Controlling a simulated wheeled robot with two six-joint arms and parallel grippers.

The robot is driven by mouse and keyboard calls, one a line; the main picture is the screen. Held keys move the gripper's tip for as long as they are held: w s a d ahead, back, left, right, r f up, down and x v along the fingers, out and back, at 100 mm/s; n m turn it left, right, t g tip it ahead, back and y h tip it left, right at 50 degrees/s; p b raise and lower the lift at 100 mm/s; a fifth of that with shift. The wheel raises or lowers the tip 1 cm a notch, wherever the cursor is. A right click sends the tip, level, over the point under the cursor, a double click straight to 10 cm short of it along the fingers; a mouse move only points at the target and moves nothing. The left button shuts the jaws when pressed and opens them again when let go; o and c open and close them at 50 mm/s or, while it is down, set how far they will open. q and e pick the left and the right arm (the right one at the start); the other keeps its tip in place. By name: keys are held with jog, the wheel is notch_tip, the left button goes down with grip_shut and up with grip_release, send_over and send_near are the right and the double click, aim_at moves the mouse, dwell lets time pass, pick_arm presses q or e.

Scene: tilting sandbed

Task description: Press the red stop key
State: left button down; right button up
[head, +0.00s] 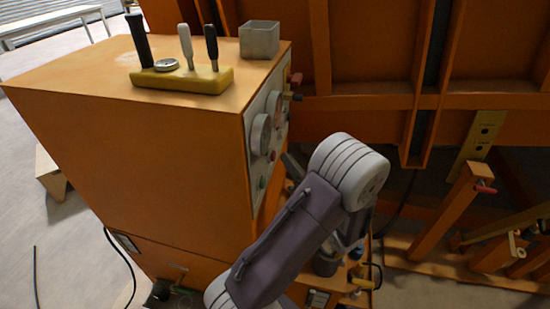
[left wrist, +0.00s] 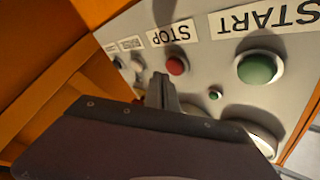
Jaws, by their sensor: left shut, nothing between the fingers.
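The red stop key (left wrist: 176,65) is a round button on the grey control panel (left wrist: 215,52), beside its STOP label. In the head view the red key (head: 272,156) is a small spot on the orange cabinet's panel side. My left gripper (left wrist: 161,88) is shut and empty. Its tip shows just below and left of the red key in the left wrist view, and I see no clear contact. In the head view the left gripper (head: 291,163) points at the panel, partly hidden by my wrist. My right gripper is out of view.
A large green START button (left wrist: 257,67) and a small green lamp (left wrist: 215,95) are close to the red key. The orange cabinet (head: 130,130) carries gauges (head: 261,134), a yellow lever block (head: 180,78) and a grey square cup (head: 259,40). Orange beams stand at right.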

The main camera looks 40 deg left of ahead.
pick_arm(q)
jog(key=shift+w+d+b, duration=0.2)
jog(key=shift+w+d, duration=0.2)
jog(key=shift+d, duration=0.35)
jog(key=shift+w+d+b, duration=0.25)
jog(key=shift+w+d, duration=0.15)
jog(key=shift+d, duration=0.35)
jog(key=shift+w+d+b, duration=0.2)
jog(key=shift+w+d, duration=0.2)
jog(key=shift+d, duration=0.35)
